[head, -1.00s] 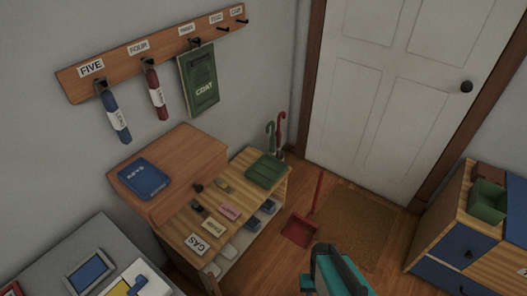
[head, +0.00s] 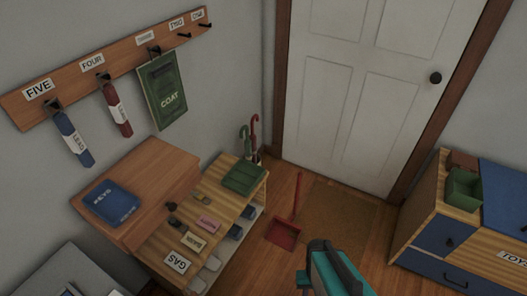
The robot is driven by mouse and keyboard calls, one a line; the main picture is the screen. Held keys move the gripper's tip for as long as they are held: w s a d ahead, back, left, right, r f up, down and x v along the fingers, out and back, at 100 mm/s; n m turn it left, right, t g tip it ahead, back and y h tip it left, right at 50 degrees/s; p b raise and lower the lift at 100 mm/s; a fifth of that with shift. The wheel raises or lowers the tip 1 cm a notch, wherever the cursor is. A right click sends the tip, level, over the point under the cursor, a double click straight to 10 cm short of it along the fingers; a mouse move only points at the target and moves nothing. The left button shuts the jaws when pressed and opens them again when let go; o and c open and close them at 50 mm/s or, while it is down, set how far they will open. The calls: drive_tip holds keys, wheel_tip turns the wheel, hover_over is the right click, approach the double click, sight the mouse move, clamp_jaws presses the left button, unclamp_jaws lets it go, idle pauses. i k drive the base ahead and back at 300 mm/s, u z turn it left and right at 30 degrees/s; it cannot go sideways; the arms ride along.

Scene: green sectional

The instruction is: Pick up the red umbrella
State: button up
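The red umbrella (head: 254,131) stands upright beside a green umbrella (head: 244,136) in the corner between the shelf unit and the door. Its hooked red handle and upper part show above a small holder; its lower part is hidden behind the shelf unit. A teal and dark grey part of my own arm shows at the bottom centre of the head view, well short of the umbrellas. My gripper's fingers do not show.
A low wooden shelf unit (head: 225,208) with a green box (head: 244,178) on top stands in front of the umbrellas. A red dustpan (head: 284,234) and a brown mat (head: 338,220) lie on the floor by the white door (head: 385,85). A drawer cabinet (head: 412,216) stands at right.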

sight(253, 137)
drive_tip(key=z, duration=0.2)
drive_tip(key=i, duration=0.9)
drive_tip(key=u, duration=0.35)
